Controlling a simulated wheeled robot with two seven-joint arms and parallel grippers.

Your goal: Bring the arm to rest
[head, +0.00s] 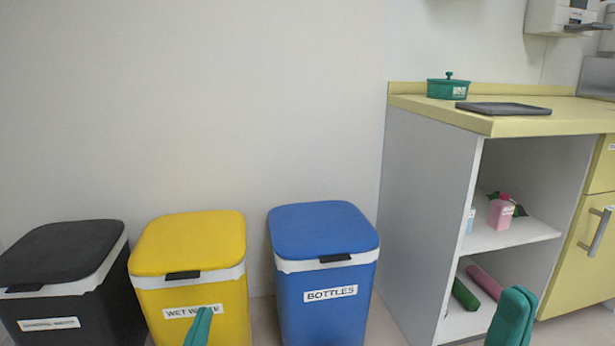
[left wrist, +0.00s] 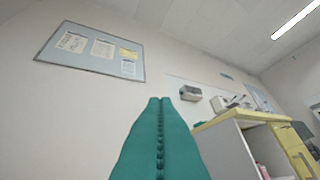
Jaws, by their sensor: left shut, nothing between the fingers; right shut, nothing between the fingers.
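My left gripper (head: 199,328) shows at the bottom of the head view, in front of the yellow bin, its green fingertips pointing up. In the left wrist view its two green fingers (left wrist: 160,103) meet along a toothed seam, with nothing between them. My right gripper (head: 518,304) is at the lower right of the head view, in front of the open shelf unit. It is shut and empty. Most of both arms is out of view.
Black (head: 60,255), yellow (head: 190,245) and blue (head: 323,232) lidded bins stand along the wall. A counter (head: 545,122) at the right bears a green pot (head: 446,88) and a dark tray (head: 503,108).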

